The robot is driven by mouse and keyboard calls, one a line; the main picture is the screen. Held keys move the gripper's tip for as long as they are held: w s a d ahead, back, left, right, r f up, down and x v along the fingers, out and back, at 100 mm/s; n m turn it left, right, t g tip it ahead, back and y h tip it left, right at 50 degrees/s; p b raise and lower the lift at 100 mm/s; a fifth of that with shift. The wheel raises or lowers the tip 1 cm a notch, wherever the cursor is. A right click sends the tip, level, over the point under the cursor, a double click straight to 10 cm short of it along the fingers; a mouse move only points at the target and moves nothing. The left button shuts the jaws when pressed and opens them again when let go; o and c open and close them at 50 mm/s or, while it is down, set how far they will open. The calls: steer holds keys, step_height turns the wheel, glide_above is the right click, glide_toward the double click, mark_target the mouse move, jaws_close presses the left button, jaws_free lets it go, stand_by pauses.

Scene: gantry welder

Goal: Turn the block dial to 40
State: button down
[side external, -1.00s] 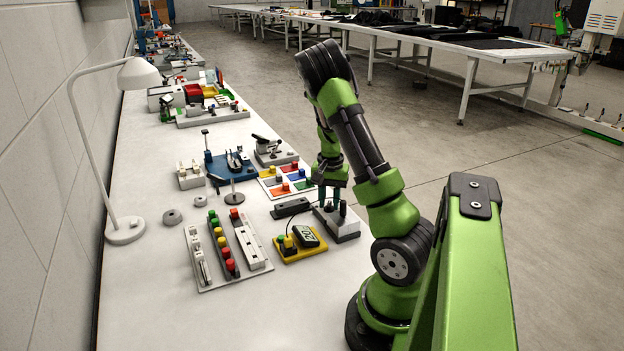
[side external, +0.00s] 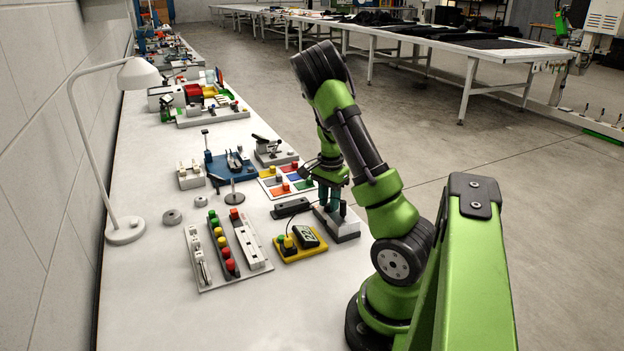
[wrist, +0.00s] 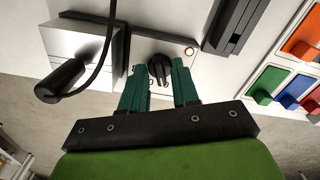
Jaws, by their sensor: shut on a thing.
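The block dial (wrist: 158,68) is a black knob on the light top face of a grey block (side external: 342,231). A small red-ringed mark (wrist: 189,51) is on that face beside the knob. My gripper (side external: 329,201) points down over the block in the side view. In the wrist view my gripper (wrist: 160,76) has its green fingers on either side of the knob, shut on it. The dial's markings cannot be read. In the side view the fingers and arm hide part of the block.
A yellow base (side external: 300,250) with a digital display (side external: 306,237) and buttons stands left of the block. A black bar (side external: 291,208) lies behind it. A black handle (wrist: 62,79) with a cable is close beside my gripper. Coloured tiles (side external: 284,182) are behind.

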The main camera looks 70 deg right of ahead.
steer(key=c, duration=1.2)
jaws_free()
steer(key=shift+r, duration=0.1)
step_height(320, 180, up, 17)
steer(key=shift+f, duration=0.1)
